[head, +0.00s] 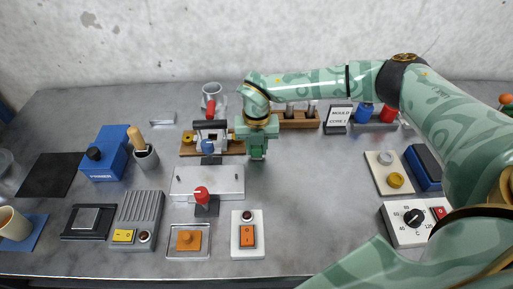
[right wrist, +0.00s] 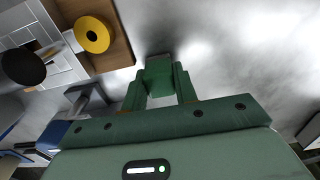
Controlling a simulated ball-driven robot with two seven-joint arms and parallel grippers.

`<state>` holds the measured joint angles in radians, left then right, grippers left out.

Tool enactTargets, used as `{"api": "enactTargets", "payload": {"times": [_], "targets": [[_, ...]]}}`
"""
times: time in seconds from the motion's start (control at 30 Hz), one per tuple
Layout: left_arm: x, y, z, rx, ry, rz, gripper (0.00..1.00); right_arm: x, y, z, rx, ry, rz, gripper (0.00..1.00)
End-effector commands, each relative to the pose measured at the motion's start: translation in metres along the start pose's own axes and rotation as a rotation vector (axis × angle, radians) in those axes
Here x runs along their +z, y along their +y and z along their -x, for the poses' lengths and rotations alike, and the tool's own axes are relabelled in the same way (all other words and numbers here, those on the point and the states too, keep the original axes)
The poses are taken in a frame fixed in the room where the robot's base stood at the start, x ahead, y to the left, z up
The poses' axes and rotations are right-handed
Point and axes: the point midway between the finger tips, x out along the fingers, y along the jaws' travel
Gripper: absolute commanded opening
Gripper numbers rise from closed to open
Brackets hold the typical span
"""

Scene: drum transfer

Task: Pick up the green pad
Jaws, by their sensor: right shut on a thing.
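My right gripper (head: 258,153) points down over the grey table, just right of the wooden board with the clamp-like device. In the right wrist view, its two green fingers (right wrist: 160,88) are closed on a small green block, which I take to be the green pad (right wrist: 159,72). The pad sits between the fingertips, and a dark edge shows at its far end. In the head view the pad cannot be told apart from the green fingers. My left gripper is not in view.
A metal plate (head: 190,181) with a red-knobbed device (head: 202,196) lies front-left of the gripper. A wooden rack (head: 298,119) stands behind it at right. A white panel with an orange switch (head: 247,249) is in front. The table right of the gripper is clear.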

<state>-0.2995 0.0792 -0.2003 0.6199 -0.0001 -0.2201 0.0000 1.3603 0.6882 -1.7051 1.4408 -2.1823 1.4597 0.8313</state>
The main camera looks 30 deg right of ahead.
Motion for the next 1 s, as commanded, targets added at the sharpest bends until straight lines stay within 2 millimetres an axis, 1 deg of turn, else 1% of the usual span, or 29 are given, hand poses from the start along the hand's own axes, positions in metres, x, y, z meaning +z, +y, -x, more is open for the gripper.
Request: {"api": "enactTargets", "payload": {"times": [0.17,0.23,0.27,0.5,0.6,0.73,0.87,1.0], "targets": [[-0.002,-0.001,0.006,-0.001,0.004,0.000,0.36,0.001,0.000,0.018,0.002,-0.003,0.000,0.06],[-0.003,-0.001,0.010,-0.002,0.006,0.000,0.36,0.001,0.001,0.033,0.004,-0.005,0.002,0.06],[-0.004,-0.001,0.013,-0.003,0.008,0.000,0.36,-0.001,-0.002,0.038,0.003,-0.004,0.001,0.06],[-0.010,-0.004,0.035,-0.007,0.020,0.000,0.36,-0.027,-0.048,0.099,0.003,-0.004,0.000,0.06],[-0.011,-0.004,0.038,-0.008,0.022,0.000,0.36,-0.042,-0.074,0.108,0.001,-0.002,-0.001,0.06],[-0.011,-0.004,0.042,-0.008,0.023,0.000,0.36,-0.057,-0.098,0.119,0.002,-0.001,-0.001,0.06],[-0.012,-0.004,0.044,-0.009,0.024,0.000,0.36,-0.066,-0.114,0.126,0.001,-0.001,-0.001,0.06],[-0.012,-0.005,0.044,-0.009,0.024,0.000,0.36,-0.070,-0.120,0.129,0.000,-0.001,0.000,0.06]]}}
